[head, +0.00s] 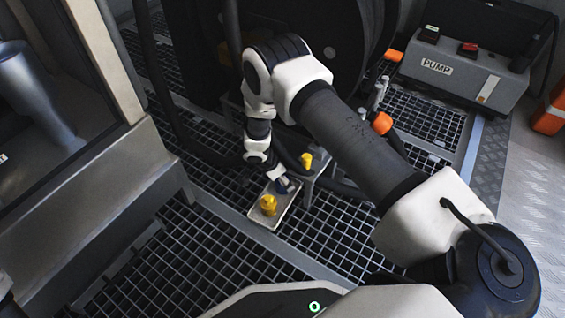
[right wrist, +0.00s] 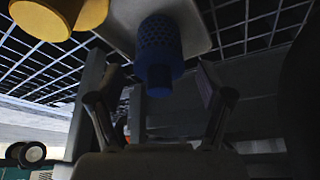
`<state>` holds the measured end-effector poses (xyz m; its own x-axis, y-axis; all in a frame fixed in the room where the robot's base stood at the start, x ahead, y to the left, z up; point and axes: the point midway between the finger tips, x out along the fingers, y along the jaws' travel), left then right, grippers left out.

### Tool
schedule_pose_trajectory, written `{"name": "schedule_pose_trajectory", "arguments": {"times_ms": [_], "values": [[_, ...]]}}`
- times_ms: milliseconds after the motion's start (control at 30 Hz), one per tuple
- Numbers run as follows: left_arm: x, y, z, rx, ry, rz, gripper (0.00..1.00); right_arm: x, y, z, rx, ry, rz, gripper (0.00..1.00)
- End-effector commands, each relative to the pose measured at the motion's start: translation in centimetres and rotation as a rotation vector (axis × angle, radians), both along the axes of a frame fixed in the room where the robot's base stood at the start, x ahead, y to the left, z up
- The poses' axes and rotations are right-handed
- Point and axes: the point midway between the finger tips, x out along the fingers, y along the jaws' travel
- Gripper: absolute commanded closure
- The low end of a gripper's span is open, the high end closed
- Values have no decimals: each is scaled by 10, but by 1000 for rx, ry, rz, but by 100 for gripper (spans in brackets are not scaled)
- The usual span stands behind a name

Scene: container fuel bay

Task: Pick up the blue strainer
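The blue strainer (right wrist: 161,42), a perforated cylinder with a narrower end, stands on a pale tray (right wrist: 201,22) in the right wrist view. In the head view the strainer (head: 284,186) shows partly at the tray's (head: 264,220) far end, close to my right gripper. My right gripper (right wrist: 157,84) is open, with one finger on each side of the strainer's line and dark space between the fingers and it. The strainer appears just beyond or between the fingertips; I cannot tell how deep. In the head view my right gripper (head: 275,172) is small and partly hidden. My left gripper is not in view.
A yellow fitting (head: 268,204) stands on the tray near the strainer. Another yellow part (head: 306,160) is on a metal stand to the right. A large black reel (head: 325,45), hoses and a grey pump box (head: 463,68) are behind. Grating (head: 190,250) lies around the tray.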

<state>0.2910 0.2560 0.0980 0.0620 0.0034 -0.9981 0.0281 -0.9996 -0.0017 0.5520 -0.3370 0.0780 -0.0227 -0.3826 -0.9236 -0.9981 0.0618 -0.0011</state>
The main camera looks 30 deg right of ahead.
Motion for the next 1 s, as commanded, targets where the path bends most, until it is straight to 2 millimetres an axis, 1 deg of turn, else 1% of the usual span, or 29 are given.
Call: {"name": "schedule_pose_trajectory", "arguments": {"times_ms": [33,67,100,167,200,500,667,767,1000], "values": [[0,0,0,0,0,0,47,0,0,0,0,0,0,36],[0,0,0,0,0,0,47,0,0,0,0,0,0,46],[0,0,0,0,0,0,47,0,0,0,0,0,1,60],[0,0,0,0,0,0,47,0,0,0,0,1,1,82],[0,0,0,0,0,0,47,0,0,0,0,1,1,86],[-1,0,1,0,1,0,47,0,1,1,0,1,1,87],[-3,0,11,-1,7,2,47,0,7,11,0,1,3,87],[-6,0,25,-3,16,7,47,1,18,24,0,0,3,87],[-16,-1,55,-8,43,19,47,4,70,50,0,0,5,87]]}}
